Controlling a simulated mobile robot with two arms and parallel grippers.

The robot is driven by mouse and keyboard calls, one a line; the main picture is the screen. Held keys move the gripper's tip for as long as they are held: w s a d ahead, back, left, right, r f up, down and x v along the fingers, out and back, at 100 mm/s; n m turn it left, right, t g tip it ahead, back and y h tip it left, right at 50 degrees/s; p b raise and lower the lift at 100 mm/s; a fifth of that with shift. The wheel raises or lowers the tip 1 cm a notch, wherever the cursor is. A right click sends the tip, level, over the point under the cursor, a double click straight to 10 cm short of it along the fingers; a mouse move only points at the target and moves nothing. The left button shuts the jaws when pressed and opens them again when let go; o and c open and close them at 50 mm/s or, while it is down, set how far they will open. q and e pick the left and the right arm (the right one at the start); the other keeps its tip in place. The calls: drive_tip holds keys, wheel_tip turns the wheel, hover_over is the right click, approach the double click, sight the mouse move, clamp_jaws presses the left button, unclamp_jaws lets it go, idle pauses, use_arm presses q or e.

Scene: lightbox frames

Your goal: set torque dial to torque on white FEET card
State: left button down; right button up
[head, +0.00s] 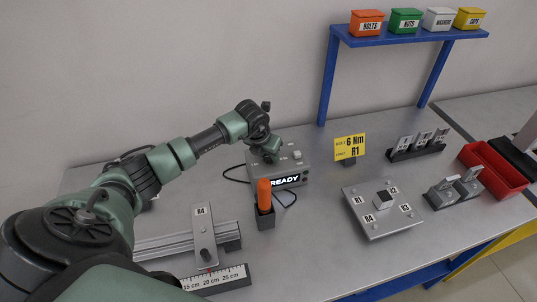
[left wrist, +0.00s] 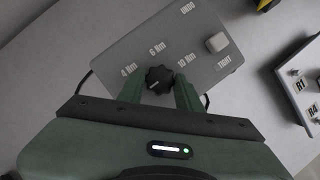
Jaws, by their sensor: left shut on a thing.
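The torque dial (left wrist: 158,79) is a black knob on a grey control box (left wrist: 205,40), with marks 4 Nm, 6 Nm and 10 Nm around it in the left wrist view. A short white line shows on its top; I cannot tell surely which mark it points to. My left gripper (left wrist: 158,90) has a green finger on each side of the dial and is shut on it. I see no white FEET card; a yellow card (head: 349,147) reads 6 Nm, R1.
A plate marked R1 to R4 (head: 372,229) and a red bin (head: 492,170) lie to the right. An orange-handled tool (head: 264,192) stands in a holder before the box. A ruler (head: 215,280) and rail (head: 170,243) lie in front. Small bins top a blue shelf (head: 410,36).

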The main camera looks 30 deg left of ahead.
use_arm(q)
drive_tip(key=shift+a+f+m+b, duration=0.15)
drive_tip(key=shift+m+b, duration=0.25)
drive_tip(key=shift+b, duration=0.3)
drive_tip(key=m+h+b, duration=0.1)
drive_tip(key=m+b, duration=0.2)
drive_tip(key=b, duration=0.1)
drive_tip(key=m+h+b, duration=0.2)
drive_tip(key=m+b, duration=0.2)
drive_tip(key=b, duration=0.1)
drive_tip(key=shift+w+a+g, duration=0.1)
drive_tip(key=shift+w+g, duration=0.05)
drive_tip(key=shift+g, duration=0.25)
drive_tip(key=shift+m+g+h+b, duration=0.55)
drive_tip(key=shift+m+b, duration=0.85)
drive_tip(key=shift+m, duration=0.5)
drive_tip(key=shift+r, duration=0.2)
drive_tip(key=c, duration=0.9)
unclamp_jaws()
drive_tip(key=shift+c, duration=0.2)
drive_tip(key=shift+a+r, duration=0.25)
drive_tip(key=shift+r, duration=0.2)
drive_tip(key=b+v, duration=0.2)
drive_tip(key=v, duration=0.4)
drive_tip(key=shift+r, duration=0.35)
